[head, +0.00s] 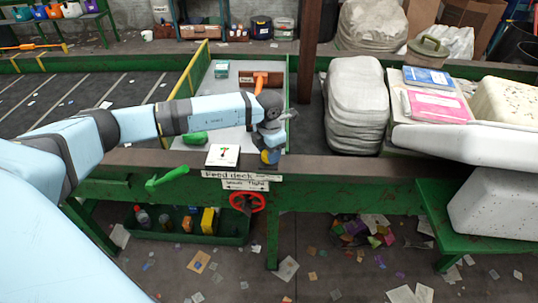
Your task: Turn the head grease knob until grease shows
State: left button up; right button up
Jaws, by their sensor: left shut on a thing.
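My left arm reaches in from the left over the feed deck. Its gripper (269,156) points down at the deck's front edge, just right of the white card. It is shut on a small yellow part (264,157), which looks like the grease knob; the fingers hide most of it. I cannot make out any grease there. My right gripper is out of view.
A red handwheel (247,202) and green crank handle (167,178) are on the front. Grey sacks (356,105) stand right. Scraps litter the floor.

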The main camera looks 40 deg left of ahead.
pick_arm(q)
jog(key=m+b, duration=0.3)
jog(key=shift+f+m, duration=0.15)
jog(key=shift+m, duration=0.15)
jog(key=shift+m+b, duration=1.15)
jog(key=shift+m, duration=0.45)
jog(key=shift+r+m, duration=0.2)
jog(key=shift+m, duration=0.1)
jog(key=o, duration=0.9)
